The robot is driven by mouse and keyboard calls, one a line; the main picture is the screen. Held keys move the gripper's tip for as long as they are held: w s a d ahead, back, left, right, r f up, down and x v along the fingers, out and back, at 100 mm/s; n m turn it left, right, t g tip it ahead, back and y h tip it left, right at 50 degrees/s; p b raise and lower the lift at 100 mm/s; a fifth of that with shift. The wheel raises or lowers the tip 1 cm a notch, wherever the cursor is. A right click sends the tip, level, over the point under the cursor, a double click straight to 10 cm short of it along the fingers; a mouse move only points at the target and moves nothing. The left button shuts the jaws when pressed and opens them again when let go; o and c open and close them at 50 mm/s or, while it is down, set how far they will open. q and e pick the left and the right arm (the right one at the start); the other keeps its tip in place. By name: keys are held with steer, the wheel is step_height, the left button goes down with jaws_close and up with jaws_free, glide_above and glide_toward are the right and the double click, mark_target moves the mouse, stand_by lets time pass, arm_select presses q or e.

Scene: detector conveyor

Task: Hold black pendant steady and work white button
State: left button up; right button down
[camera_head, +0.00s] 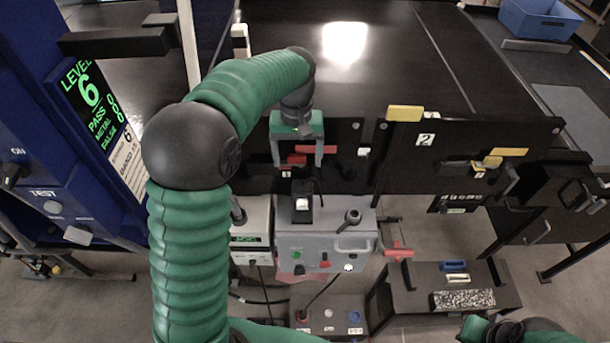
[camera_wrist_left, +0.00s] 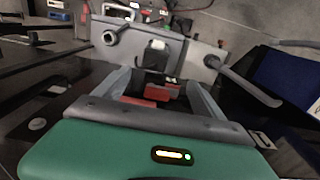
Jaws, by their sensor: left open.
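The black pendant (camera_head: 302,208) stands upright on the grey control box, with the white button (camera_head: 302,202) on its face. In the left wrist view the pendant (camera_wrist_left: 155,60) lies beyond the fingertips, with its white button (camera_wrist_left: 158,44) showing. My left gripper (camera_head: 297,163) is open above and behind the pendant, in front of the black panel, and apart from the pendant. Red parts (camera_wrist_left: 150,95) show between its fingers; I cannot tell how near they are. My right gripper (camera_head: 492,330) is at the bottom right edge, partly cut off, with its jaws unclear.
The grey control box (camera_head: 325,245) has knobs, a handle and a dark lever. A blue cabinet (camera_head: 45,150) with a lit display stands left. Black panels with yellow and red latches line the dark conveyor (camera_head: 400,60).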

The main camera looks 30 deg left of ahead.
mark_target(304, 188)
arm_select(q)
steer(key=f+p, duration=0.1)
steer(key=f, duration=0.3)
steer(key=d+f, duration=0.1)
steer(key=f, duration=0.3)
steer(key=d+f+p, duration=0.1)
steer(key=f, duration=0.3)
steer(key=shift+w+p, duration=0.1)
steer(key=shift+p, duration=0.25)
steer(key=shift+a+f, duration=0.25)
steer(key=shift+f, duration=0.05)
steer(key=shift+a+f, duration=0.2)
steer(key=shift+a, duration=0.2)
steer(key=shift+d+r, duration=0.1)
steer(key=shift+d, duration=0.35)
steer(key=c, duration=1)
steer(key=shift+w, duration=0.1)
steer(key=c, duration=0.4)
steer(key=shift+a, duration=0.1)
steer(key=c, duration=0.3)
steer(key=shift+a, duration=0.1)
jaws_close()
arm_select(e)
steer(key=r, duration=0.2)
steer(key=d, duration=0.1)
steer(key=shift+w+r, duration=0.25)
steer(key=shift+r, duration=0.15)
steer(key=shift+d, duration=0.1)
